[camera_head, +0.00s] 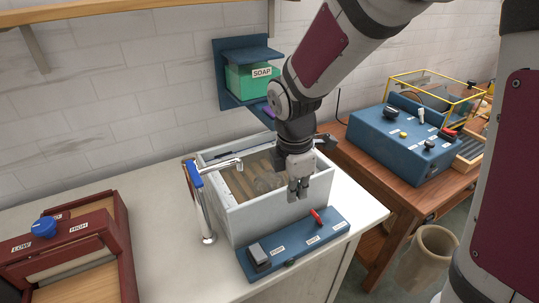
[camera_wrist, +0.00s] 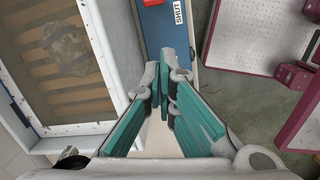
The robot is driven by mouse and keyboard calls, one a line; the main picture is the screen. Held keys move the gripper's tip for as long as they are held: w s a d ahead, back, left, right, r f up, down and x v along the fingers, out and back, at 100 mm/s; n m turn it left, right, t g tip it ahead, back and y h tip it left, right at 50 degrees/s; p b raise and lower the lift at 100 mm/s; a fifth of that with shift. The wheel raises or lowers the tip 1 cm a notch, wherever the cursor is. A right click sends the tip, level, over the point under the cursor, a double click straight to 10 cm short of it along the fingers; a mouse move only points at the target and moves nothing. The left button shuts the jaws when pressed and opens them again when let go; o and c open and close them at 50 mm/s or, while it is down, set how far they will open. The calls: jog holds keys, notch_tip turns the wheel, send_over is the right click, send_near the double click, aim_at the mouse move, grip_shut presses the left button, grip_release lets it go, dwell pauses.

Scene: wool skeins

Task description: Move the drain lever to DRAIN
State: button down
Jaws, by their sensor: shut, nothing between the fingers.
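The drain lever is a short red handle (camera_head: 316,216) on the blue control panel (camera_head: 265,285) in front of the white basin. In the wrist view, part of the red handle (camera_wrist: 152,3) shows at the top edge, beside a label reading SHUT (camera_wrist: 179,13). The panel's other labels are too small to read, so I cannot tell which one reads DRAIN. My gripper (camera_head: 298,194) is shut and empty, pointing down above the basin's front wall, behind the lever and slightly left of it. In the wrist view my fingertips (camera_wrist: 166,66) are close together over the blue panel.
The white basin (camera_head: 281,216) holds wooden slats and a greyish lump. A blue-handled tap (camera_head: 198,195) stands at its left. The panel also has a dark pedal-like switch (camera_head: 258,257). A red-framed unit (camera_head: 85,250) is far left; a blue machine (camera_head: 400,145) stands right.

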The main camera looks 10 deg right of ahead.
aim_at(317, 219)
jog(key=f, duration=0.1)
jog(key=f+n, duration=0.1)
jog(key=f, duration=0.1)
jog(key=w+a+f+n, duration=0.1)
jog(key=shift+f+b, duration=0.15)
jog(key=shift+b, duration=0.15)
jog(key=f, duration=0.6)
jog(key=d+f, duration=0.1)
jog(key=f, duration=0.2)
jog(key=shift+w+f, duration=0.15)
jog(key=shift+f, duration=0.05)
jog(key=shift+w+d+r, duration=0.2)
jog(key=shift+d+r, duration=0.05)
jog(key=shift+d, duration=0.4)
jog(key=shift+w+d+r, duration=0.2)
jog(key=shift+d, duration=0.4)
jog(key=shift+w+d+r, duration=0.2)
jog(key=shift+d, duration=0.3)
